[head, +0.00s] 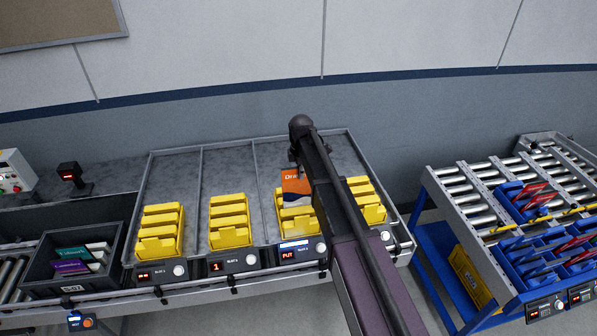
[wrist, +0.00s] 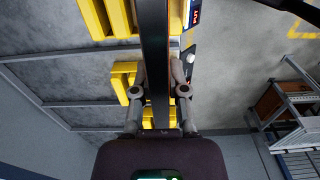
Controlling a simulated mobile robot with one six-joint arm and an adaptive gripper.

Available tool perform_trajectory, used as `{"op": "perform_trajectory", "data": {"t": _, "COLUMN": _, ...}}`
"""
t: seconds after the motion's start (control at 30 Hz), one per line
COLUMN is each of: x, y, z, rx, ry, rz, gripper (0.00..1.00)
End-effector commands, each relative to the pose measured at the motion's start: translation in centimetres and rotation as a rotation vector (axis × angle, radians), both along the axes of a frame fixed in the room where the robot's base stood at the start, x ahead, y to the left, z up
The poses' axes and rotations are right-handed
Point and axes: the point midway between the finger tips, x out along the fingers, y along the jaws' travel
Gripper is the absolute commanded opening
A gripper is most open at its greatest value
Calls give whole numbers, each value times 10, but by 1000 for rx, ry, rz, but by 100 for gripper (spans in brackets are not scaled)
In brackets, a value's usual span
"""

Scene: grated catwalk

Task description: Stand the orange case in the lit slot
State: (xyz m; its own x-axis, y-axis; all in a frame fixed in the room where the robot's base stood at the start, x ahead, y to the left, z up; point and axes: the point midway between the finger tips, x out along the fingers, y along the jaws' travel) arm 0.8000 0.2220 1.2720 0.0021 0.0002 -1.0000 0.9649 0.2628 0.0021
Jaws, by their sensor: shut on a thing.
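The orange case (head: 294,184) is upright over the third yellow rack from the left, partly hidden behind my arm. In the wrist view the case (wrist: 154,50) shows edge-on as a long dark strip with an orange edge. My gripper (wrist: 157,85) is shut on it, one finger on each side. The lit slot is marked by a bright display reading PUT (head: 296,253) in front of the third yellow rack (head: 297,225). I cannot tell whether the case's lower edge is inside the rack or just above it.
Other yellow racks stand at left (head: 160,230), beside it (head: 229,222) and right of my arm (head: 367,203). A grey bin (head: 72,262) with several cases is at far left. A blue-framed roller stand (head: 437,205) with blue racks is at right.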

Motion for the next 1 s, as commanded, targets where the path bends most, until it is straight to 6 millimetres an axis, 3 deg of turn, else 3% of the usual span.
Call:
{"op": "perform_trajectory", "data": {"t": 0.37, "x": -2, "y": 7, "z": -4, "rx": 0, "ry": 0, "rz": 8, "gripper": 0}}
{"op": "perform_trajectory", "data": {"t": 1.0, "x": -2, "y": 8, "z": -44, "rx": 0, "ry": 0, "rz": 10, "gripper": 0}}
